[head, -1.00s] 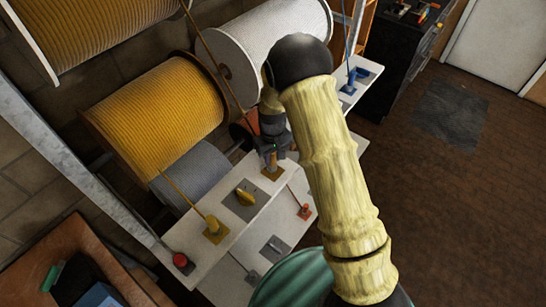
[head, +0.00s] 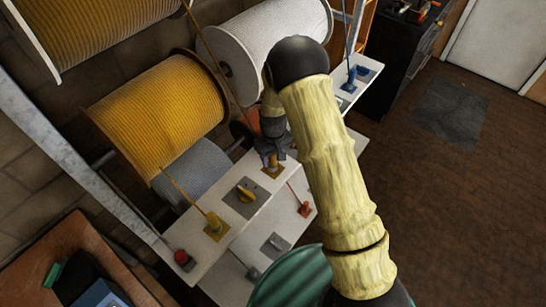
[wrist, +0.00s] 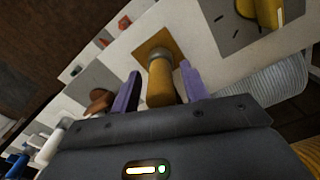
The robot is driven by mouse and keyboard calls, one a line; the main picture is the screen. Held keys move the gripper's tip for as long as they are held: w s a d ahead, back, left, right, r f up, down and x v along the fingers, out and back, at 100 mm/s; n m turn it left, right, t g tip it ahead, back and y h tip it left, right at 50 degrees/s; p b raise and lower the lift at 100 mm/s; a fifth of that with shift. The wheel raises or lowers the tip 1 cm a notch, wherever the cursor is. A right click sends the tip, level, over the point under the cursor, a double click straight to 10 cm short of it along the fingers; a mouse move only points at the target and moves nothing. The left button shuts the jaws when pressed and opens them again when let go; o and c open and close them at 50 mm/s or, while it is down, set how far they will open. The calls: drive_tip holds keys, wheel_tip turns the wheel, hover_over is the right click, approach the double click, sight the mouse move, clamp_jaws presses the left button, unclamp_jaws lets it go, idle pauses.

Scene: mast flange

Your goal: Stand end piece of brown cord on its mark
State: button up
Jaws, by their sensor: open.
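The end piece of the brown cord, an orange-brown cylinder with a paler collar (wrist: 160,82), stands on a brown-orange square mark (wrist: 150,42) on the white bench in the wrist view. In the head view the mark (head: 272,172) shows just below my gripper (head: 270,158). My gripper (wrist: 158,88) is open, its two purple fingers on either side of the end piece with a gap at each side. The end piece looks upright. The brown cord (head: 214,62) comes down from the upper left toward my gripper; its lower end is hidden.
A red button (head: 182,257) is at the near corner. A blue end piece (head: 351,75) stands beyond my arm. Large spools (head: 157,112) are behind.

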wheel_tip(320, 180, up, 11)
drive_tip(key=b, duration=0.4)
drive_tip(key=shift+r, duration=0.6)
drive_tip(key=shift+s+d+r, duration=0.1)
drive_tip(key=shift+d, duration=0.1)
drive_tip(key=s+d+r+m+t, duration=0.2)
drive_tip(key=s+d+r+m, duration=0.2)
drive_tip(key=s+d, duration=1.1)
drive_tip(key=s+m, duration=0.2)
drive_tip(key=s, duration=0.1)
drive_tip(key=shift+s+r+t, duration=0.2)
drive_tip(key=shift+s+t, duration=0.05)
drive_tip(key=shift+t, duration=0.05)
